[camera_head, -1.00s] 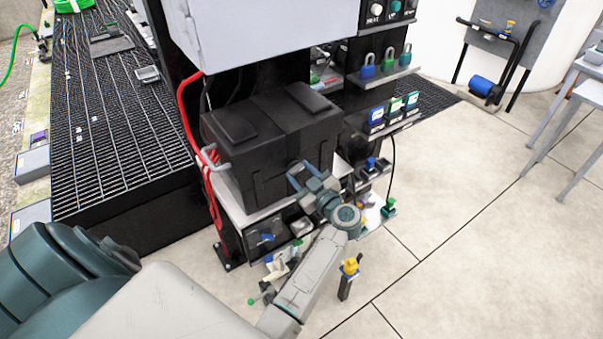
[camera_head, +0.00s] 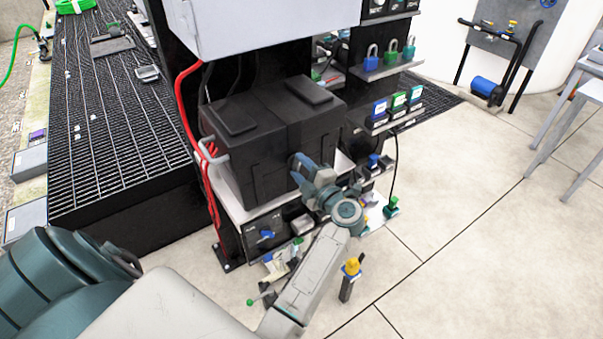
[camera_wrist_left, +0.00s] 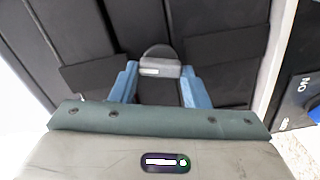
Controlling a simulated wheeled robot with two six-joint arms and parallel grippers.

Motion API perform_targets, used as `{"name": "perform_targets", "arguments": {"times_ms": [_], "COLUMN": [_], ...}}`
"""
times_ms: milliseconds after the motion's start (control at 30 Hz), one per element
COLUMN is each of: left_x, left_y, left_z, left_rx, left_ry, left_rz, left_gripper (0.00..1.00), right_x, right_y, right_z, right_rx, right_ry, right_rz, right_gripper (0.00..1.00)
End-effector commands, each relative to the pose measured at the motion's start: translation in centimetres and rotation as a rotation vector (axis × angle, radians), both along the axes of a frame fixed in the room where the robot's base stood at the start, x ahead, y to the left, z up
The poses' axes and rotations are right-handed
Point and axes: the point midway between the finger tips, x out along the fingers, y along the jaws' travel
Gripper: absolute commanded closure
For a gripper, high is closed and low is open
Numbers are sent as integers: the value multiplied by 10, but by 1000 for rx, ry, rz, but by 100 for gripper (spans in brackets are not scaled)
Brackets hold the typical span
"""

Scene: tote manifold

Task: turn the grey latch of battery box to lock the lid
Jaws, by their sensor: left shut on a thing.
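The battery box (camera_head: 262,150) is a black box on a white shelf, its lid lying closed on top. My left gripper (camera_head: 300,166) is at the front face of the box, towards its right side. In the left wrist view its blue fingers (camera_wrist_left: 159,82) stand either side of the grey latch (camera_wrist_left: 158,69), shut on it. The latch has a rounded top and a small pale label; in the head view the fingers hide it. My right gripper is not in view.
Red cables (camera_head: 190,120) run down the box's left side, beside a grey handle (camera_head: 214,154). A grey cabinet (camera_head: 255,25) hangs above the box. Shelves with padlocks (camera_head: 390,54) stand to the right. The floor (camera_head: 450,220) at right is mostly clear.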

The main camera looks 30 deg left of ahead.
Motion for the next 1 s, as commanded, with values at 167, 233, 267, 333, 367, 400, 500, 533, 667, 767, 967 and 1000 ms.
{"name": "perform_targets", "arguments": {"times_ms": [167, 233, 267, 333, 367, 400, 500, 533, 667, 767, 967, 1000], "left_x": [0, 0, 0, 0, 0, 0, 0, 0, 0, 0, 0, 0], "left_y": [0, 0, 0, 0, 0, 0, 0, 0, 0, 0, 0, 0], "left_z": [-4, -4, -4, -4, -4, -3, -3, -3, -2, -2, -2, -2], "left_rx": [-49, -66, -72, -85, -90, -95, -107, -109, -117, -119, -120, -120], "left_ry": [-117, -157, -172, -202, -214, -227, -255, -260, -277, -283, -285, -284], "left_rz": [0, 0, 0, 0, -1, -1, -1, -1, -1, -1, -1, -1], "left_gripper": [81, 81, 81, 81, 81, 81, 81, 81, 81, 81, 81, 81], "right_x": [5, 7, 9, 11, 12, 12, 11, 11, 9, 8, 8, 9], "right_y": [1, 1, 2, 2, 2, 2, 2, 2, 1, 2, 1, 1], "right_z": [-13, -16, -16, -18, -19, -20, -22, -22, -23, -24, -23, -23], "right_rx": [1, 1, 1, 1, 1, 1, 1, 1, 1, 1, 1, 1], "right_ry": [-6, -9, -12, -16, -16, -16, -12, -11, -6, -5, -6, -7], "right_rz": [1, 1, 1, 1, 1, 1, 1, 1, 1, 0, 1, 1], "right_gripper": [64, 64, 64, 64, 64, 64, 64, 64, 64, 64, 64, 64]}}
